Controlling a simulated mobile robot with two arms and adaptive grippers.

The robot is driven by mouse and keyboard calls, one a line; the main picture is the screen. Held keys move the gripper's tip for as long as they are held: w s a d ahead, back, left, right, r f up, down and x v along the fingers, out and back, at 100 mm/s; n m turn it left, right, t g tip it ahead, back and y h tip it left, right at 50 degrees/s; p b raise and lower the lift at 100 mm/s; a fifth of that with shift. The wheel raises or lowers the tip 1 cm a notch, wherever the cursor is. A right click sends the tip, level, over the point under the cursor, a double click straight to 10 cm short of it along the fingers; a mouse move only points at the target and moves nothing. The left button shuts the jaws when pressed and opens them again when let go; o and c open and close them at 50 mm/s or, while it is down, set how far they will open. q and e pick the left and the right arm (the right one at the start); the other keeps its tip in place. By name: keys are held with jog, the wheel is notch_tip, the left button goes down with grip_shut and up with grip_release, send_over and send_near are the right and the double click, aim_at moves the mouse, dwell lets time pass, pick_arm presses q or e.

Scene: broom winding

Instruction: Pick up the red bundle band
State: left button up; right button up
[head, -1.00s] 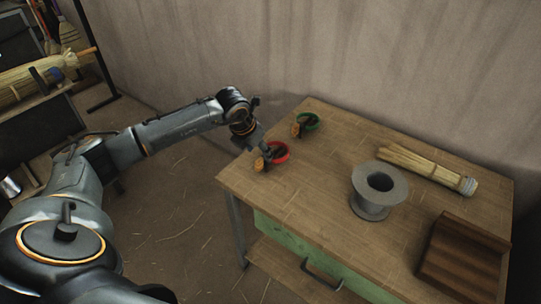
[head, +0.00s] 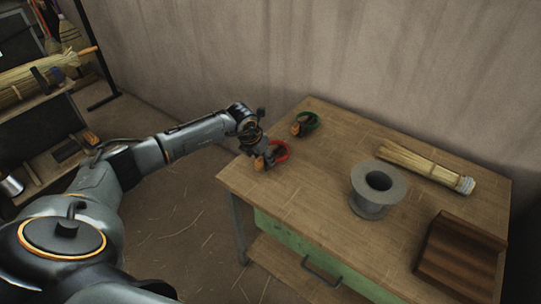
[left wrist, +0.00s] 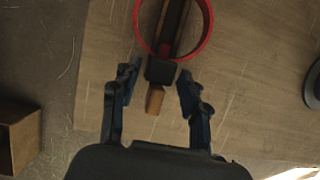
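The red bundle band (head: 281,152) lies near the left edge of the wooden table (head: 318,183). In the left wrist view the red band (left wrist: 206,36) is a ring at the top, with a dark bar across it ending in a black block (left wrist: 160,71) and a tan tab (left wrist: 155,100). My left gripper (head: 262,155) is at the band in the head view. In the left wrist view the left gripper (left wrist: 156,88) is open, its fingers on either side of the block and tab, with gaps on both sides. My right gripper is not in view.
A green band (head: 307,124) lies behind the red one. A grey spool (head: 372,202) stands mid-table, a straw bundle (head: 420,166) lies behind it, and a brown ridged wooden block (head: 460,258) sits at the right.

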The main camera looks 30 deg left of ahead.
pick_arm(q)
grip_shut()
jog(key=shift+r, duration=0.1)
